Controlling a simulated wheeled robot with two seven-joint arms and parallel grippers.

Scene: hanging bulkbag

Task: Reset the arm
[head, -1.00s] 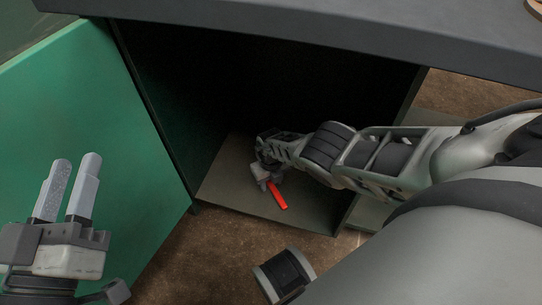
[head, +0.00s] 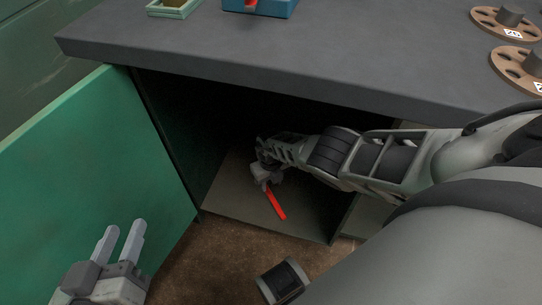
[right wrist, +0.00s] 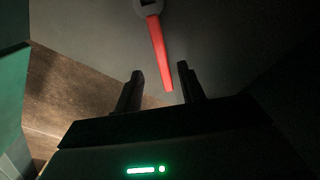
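My right gripper (head: 262,178) is inside the dark cabinet under the grey worktop, low over the cabinet floor. In the right wrist view its two dark fingers (right wrist: 160,88) are apart with nothing between them. A red-handled tool (head: 275,202) lies on the cabinet floor beside the right gripper. In the right wrist view the red handle (right wrist: 159,55) points toward the gap between the fingers, and its grey head is cut off by the top edge. My left gripper (head: 120,243) is at the lower left, near the green door, with its two fingers apart and empty.
The green cabinet door (head: 85,165) stands open on the left. The worktop (head: 300,65) overhangs the cabinet floor (head: 235,200). On it are a blue bin (head: 262,8), a small green tray (head: 172,9) and brown discs (head: 505,22). Brown ground shows below.

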